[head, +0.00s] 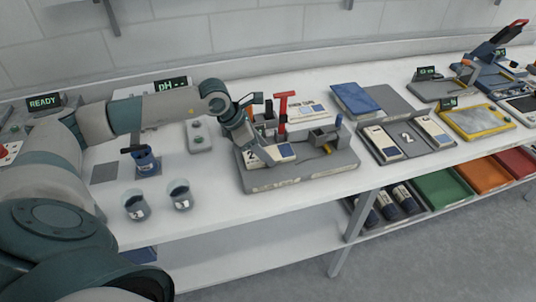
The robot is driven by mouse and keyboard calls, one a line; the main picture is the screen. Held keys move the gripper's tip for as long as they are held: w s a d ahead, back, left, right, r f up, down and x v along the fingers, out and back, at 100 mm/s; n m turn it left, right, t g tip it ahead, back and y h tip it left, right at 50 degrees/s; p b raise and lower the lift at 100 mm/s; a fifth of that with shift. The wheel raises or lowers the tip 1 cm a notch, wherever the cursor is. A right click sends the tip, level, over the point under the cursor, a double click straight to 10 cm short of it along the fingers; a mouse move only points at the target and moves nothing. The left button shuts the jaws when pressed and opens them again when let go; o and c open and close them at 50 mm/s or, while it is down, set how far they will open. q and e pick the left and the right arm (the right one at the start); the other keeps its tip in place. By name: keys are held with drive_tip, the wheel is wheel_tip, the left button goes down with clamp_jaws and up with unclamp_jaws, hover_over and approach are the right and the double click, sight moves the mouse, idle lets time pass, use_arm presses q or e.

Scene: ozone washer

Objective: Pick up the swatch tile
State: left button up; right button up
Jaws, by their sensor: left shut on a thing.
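A pale swatch tile (281,151) with a blue patch is at the front left of a grey fixture tray (300,178), beside a white label marked 2 (251,157). My left arm reaches in from the left, and its gripper (257,148) points down at the tile. The left gripper is shut on the swatch tile at its left end. The fingers are small and partly hide that end; I cannot tell whether the tile is clear of the tray. Two similar tiles (382,141) lie in a grey holder marked 2 to the right. My right gripper is not in view.
Two beakers (135,205) stand near the table's front left edge. A blue pad (355,97) lies behind. The white tabletop between beakers and tray is clear.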

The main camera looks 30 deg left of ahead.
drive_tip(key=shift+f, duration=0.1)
use_arm(q)
drive_tip(key=shift+r+b, duration=0.4)
drive_tip(key=shift+r, duration=0.1)
wheel_tip(320, 180, up, 2)
drive_tip(key=shift+r+b, duration=0.1)
drive_tip(key=shift+b, duration=0.55)
drive_tip(key=d+r, duration=0.1)
drive_tip(key=d+r+b, duration=0.1)
drive_tip(key=d+r, duration=0.1)
drive_tip(key=d, duration=0.1)
drive_tip(key=shift+s+b, duration=0.4)
drive_tip(key=s+d+r+b, duration=0.1)
drive_tip(key=d+r+b, duration=0.1)
drive_tip(key=d+r, duration=0.2)
drive_tip(key=d, duration=0.3)
drive_tip(key=shift+s+d+r, duration=0.2)
drive_tip(key=shift+s+r, duration=0.2)
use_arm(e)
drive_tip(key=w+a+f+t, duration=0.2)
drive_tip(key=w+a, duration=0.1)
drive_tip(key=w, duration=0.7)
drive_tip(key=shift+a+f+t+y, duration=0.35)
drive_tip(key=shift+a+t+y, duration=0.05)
use_arm(q)
drive_tip(key=shift+s+f, duration=0.1)
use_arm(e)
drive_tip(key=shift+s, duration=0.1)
